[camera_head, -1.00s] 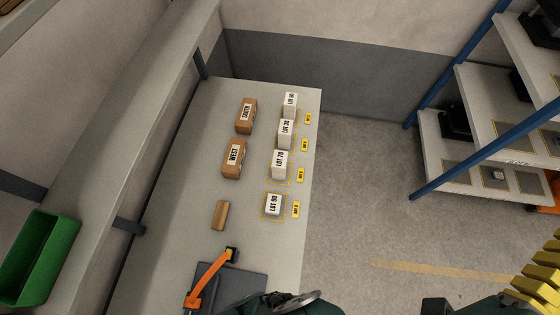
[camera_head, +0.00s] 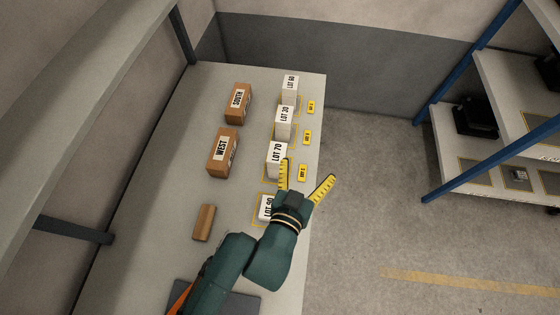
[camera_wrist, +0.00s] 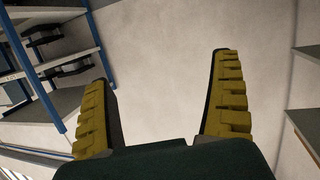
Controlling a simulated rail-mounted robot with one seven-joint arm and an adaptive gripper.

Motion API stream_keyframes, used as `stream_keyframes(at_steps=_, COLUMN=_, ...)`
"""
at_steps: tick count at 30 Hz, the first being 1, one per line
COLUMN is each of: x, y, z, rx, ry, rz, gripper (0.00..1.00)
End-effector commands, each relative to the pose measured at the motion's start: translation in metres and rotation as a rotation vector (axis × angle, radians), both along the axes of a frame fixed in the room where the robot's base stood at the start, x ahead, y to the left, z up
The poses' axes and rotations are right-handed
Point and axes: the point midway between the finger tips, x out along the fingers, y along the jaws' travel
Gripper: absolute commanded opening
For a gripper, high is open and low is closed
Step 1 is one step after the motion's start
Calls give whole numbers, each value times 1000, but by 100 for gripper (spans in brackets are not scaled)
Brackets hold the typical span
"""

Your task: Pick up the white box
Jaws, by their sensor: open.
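Several white boxes stand in a column along the right side of the table (camera_head: 165,215) in the head view: LOT 60 (camera_head: 290,87), LOT 30 (camera_head: 285,120), LOT 70 (camera_head: 276,158) and LOT 90 (camera_head: 265,207). Which one the task means cannot be told. My gripper (camera_head: 310,176) is open, its yellow fingers spread above the table's right edge. It hangs over the near end of the column, and my arm partly hides LOT 90. The wrist view shows both fingers (camera_wrist: 165,75) wide apart with nothing between them, facing a wall.
Brown boxes SOUTH (camera_head: 238,104) and WEST (camera_head: 222,152) stand left of the white ones, with a small brown block (camera_head: 204,222) nearer. Yellow tags (camera_head: 303,173) lie along the right edge. A blue-framed shelf (camera_head: 462,90) stands at right beyond open floor.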

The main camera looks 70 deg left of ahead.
Motion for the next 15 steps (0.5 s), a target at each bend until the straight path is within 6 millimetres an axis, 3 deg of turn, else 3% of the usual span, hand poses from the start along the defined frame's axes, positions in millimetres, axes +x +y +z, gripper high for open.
stream_keyframes(at_steps=1, x=-32, y=13, z=-65, rx=-41, ry=58, rz=70, gripper=94)
stream_keyframes(at_steps=3, x=-65, y=23, z=-106, rx=-84, ry=105, rz=144, gripper=94)
stream_keyframes(at_steps=4, x=-76, y=25, z=-116, rx=-96, ry=116, rz=168, gripper=94)
stream_keyframes(at_steps=6, x=-91, y=30, z=-130, rx=-114, ry=132, rz=204, gripper=94)
stream_keyframes(at_steps=8, x=-95, y=35, z=-131, rx=-115, ry=132, rz=219, gripper=94)
stream_keyframes(at_steps=15, x=-72, y=73, z=-144, rx=-113, ry=130, rz=221, gripper=94)
